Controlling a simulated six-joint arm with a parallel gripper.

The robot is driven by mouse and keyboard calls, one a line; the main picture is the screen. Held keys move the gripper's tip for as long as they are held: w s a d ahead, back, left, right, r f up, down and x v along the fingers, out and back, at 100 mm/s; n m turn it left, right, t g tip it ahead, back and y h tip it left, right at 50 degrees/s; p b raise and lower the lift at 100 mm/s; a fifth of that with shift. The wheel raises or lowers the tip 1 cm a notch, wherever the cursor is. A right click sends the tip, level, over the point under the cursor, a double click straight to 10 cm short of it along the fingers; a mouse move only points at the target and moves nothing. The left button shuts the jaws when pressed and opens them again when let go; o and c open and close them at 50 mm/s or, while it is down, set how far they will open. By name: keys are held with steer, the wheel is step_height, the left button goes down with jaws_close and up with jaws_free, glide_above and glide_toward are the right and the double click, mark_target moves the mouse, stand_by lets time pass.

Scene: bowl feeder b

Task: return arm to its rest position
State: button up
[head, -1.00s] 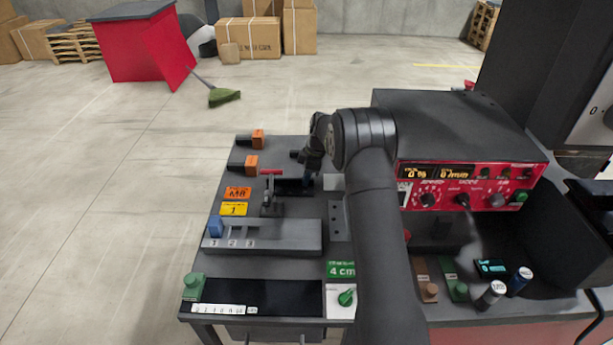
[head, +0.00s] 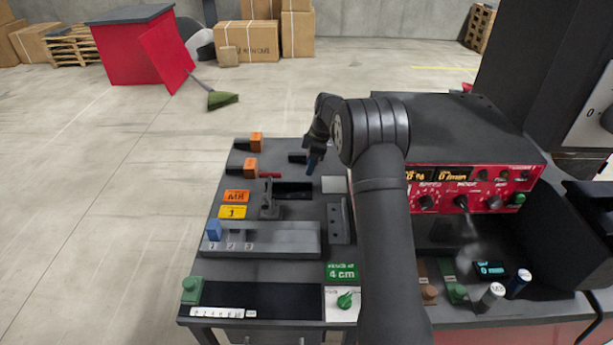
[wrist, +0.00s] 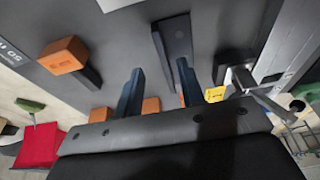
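My gripper (head: 314,162) hangs above the back part of the dark workbench (head: 275,150), at the end of my bent arm. In the wrist view its two dark blue fingers (wrist: 160,88) stand apart, so it is open, and I see nothing held between them. In the head view the tips are above the bench, near a dark rectangular opening (head: 293,189); the exact height is hard to tell. My forearm hides part of the bench and the left end of the red control box (head: 470,187).
Orange blocks (head: 250,168) sit along the back left. A grey numbered fixture (head: 275,240) with a blue block (head: 213,231) lies nearer. A red-tipped lever (head: 269,175) stands beside the opening. A dark screen (head: 530,235) stands at right. The floor left is mostly clear.

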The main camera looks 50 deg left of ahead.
steer(key=v, duration=1)
steer(key=x, duration=1.7)
steer(key=shift+f, duration=0.25)
steer(key=shift+r, duration=0.1)
